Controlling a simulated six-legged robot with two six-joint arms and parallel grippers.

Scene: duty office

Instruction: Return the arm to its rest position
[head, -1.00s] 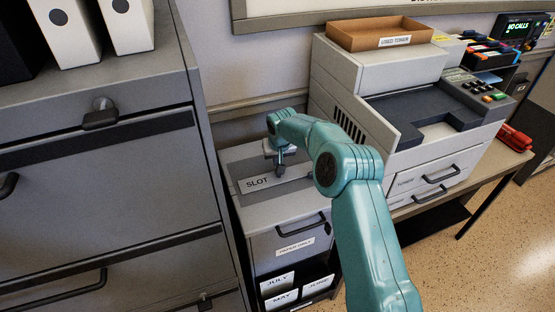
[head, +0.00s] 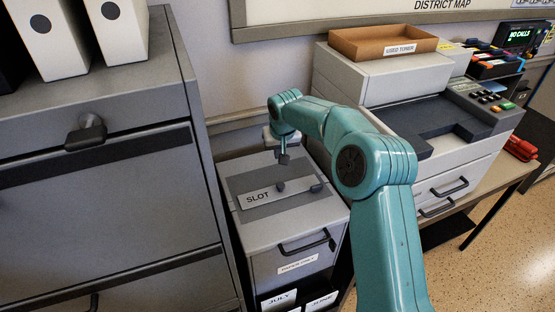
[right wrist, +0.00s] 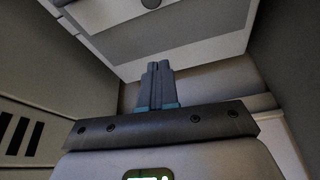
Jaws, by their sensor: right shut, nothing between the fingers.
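My right arm is teal and comes in from the bottom right of the head view. Its right gripper (head: 283,158) is above the grey cabinet (head: 262,228) with the slot plate, apart from its top. In the right wrist view the gripper's two fingers (right wrist: 157,84) are pressed together with nothing between them. The plate labelled SLOT (head: 259,199) lies on the cabinet's dark top panel. My left gripper does not show.
A tall grey filing cabinet (head: 110,215) stands close on the left. A copier (head: 395,85) with a cardboard tray (head: 384,44) on it stands on a table to the right. A red object (head: 521,149) lies on that table. Speckled floor is free at the far right.

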